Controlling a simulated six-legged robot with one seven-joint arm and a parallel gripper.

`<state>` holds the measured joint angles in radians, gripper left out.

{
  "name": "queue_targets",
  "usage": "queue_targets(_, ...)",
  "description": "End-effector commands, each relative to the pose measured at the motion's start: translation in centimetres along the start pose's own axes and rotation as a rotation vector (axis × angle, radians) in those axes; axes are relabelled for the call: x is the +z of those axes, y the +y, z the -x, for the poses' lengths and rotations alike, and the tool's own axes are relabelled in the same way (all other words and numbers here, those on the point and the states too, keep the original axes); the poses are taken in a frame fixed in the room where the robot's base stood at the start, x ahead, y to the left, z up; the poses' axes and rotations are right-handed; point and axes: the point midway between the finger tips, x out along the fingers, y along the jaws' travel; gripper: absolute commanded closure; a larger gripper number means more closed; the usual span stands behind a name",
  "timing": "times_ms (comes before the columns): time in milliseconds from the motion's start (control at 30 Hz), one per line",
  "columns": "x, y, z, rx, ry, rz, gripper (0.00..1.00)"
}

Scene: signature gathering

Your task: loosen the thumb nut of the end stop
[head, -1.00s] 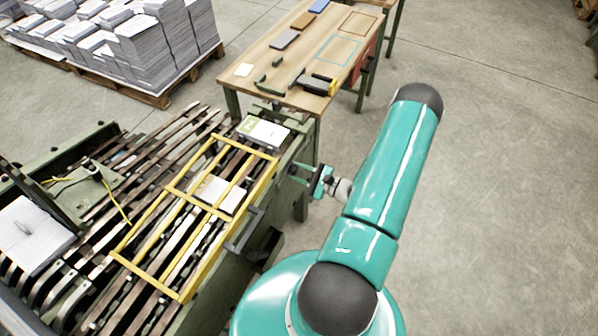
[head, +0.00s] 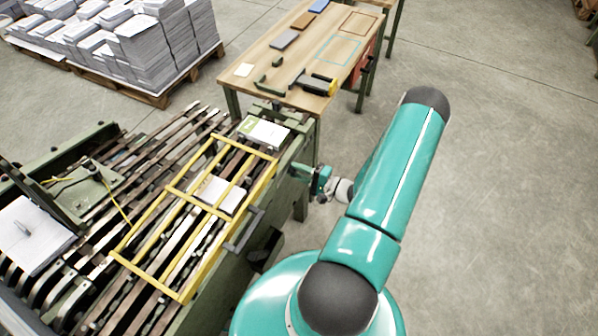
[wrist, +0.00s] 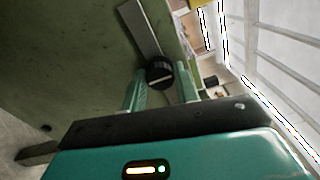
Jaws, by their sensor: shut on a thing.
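The thumb nut (wrist: 159,71) is a round black knob with a pale line across its face. In the wrist view it sits between my two teal fingertips, against the green side wall of the machine. A flat grey bar (wrist: 140,28), which looks like part of the end stop, runs up from the nut. My gripper (head: 298,170) is at the right side of the machine in the head view, near its far end, and is shut on the nut. The nut is too small to make out in the head view.
The machine (head: 232,254) has a yellow guard frame (head: 190,276) over its slatted bed. A wooden workbench (head: 262,62) with tools stands behind it. Paper stacks (head: 150,52) are on a pallet at the back left. The floor on the right is clear.

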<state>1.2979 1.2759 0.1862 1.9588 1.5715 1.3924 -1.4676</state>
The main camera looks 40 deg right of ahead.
Motion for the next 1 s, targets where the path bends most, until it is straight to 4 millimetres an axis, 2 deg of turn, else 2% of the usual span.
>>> queue_targets(533,-0.04,-0.01,0.05,0.000,0.001,0.032,0.92)
queue_targets(567,-0.04,-0.01,0.05,0.000,0.001,0.032,0.68)
queue_targets(667,-0.04,-0.01,0.04,0.000,0.001,0.031,0.48)
queue_targets(1000,-0.04,0.00,0.26,0.000,0.001,0.030,0.48)
